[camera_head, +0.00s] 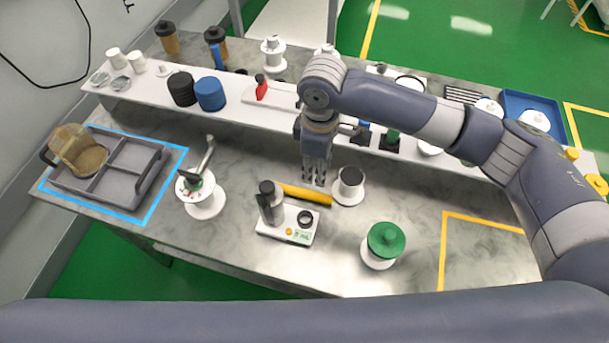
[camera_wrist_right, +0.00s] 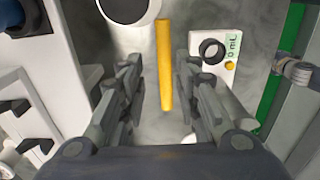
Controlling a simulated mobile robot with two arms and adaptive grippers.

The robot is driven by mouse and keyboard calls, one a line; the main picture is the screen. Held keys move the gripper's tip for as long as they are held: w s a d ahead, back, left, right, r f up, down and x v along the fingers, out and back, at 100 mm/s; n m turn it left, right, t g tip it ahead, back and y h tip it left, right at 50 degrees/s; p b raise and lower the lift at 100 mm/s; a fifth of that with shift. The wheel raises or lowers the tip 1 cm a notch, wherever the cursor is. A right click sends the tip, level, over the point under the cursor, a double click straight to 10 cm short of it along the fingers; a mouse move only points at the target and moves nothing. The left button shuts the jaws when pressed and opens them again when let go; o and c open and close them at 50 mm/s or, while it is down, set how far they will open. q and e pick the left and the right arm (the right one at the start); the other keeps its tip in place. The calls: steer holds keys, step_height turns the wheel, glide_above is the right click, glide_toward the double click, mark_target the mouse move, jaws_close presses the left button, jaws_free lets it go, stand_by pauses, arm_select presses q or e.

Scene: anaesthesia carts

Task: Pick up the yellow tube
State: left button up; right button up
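The yellow tube (camera_head: 305,194) lies on the grey marbled table in the head view, between a small white device and a white-based jar. My right gripper (camera_head: 314,183) points down just behind and above the tube. In the right wrist view the yellow tube (camera_wrist_right: 164,65) runs lengthwise between the two spread fingers of my right gripper (camera_wrist_right: 166,95), which is open and does not visibly touch it. My left gripper is not in view; a grey arm link of mine crosses the bottom of the head view.
A green-lidded container (camera_head: 382,244) is nearer the front. A white raised shelf (camera_head: 240,112) with several items runs behind. A grey divided tray (camera_head: 118,180) sits at left.

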glide_above(314, 194)
step_height(314, 194, down, 4)
steer(key=shift+d+f+p, duration=0.15)
steer(key=shift+f+p, duration=0.1)
steer(key=shift+p, duration=0.2)
steer(key=shift+f, duration=0.55)
step_height(314, 194, down, 4)
steer(key=shift+r+p, duration=0.1)
steer(key=shift+p, duration=0.9)
steer(key=shift+f, duration=0.5)
jaws_close()
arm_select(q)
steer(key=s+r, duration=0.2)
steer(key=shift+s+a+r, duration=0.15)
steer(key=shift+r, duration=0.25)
